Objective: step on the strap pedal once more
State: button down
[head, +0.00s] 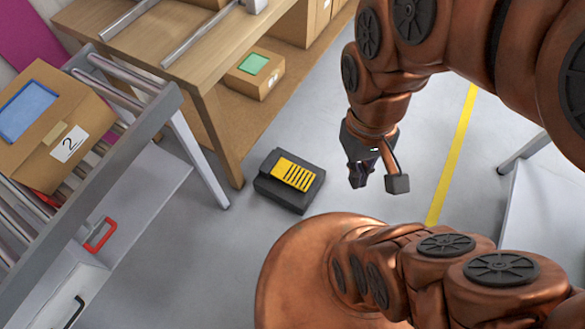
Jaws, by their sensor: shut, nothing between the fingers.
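The strap pedal (291,181) is a dark grey block with a yellow ribbed plate on its sloped top. It sits on the grey floor in the head view, in front of the wooden table's leg. My gripper (359,183) is to the right of the pedal and apart from it. It points downward with its dark fingers closed and empty. Its height above the floor is hard to judge.
A roller conveyor (140,130) at the left carries a cardboard box (88,112) marked 2. A wooden table (208,85) stands behind, with a small carton (246,84) with a green label below. A yellow floor line (447,165) runs at the right. Floor around the pedal is clear.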

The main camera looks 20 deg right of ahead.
aim_at(300, 178)
jog(key=k, duration=0.5)
jog(key=u, duration=1.7)
jog(key=i, duration=1.2)
jog(key=z, duration=1.85)
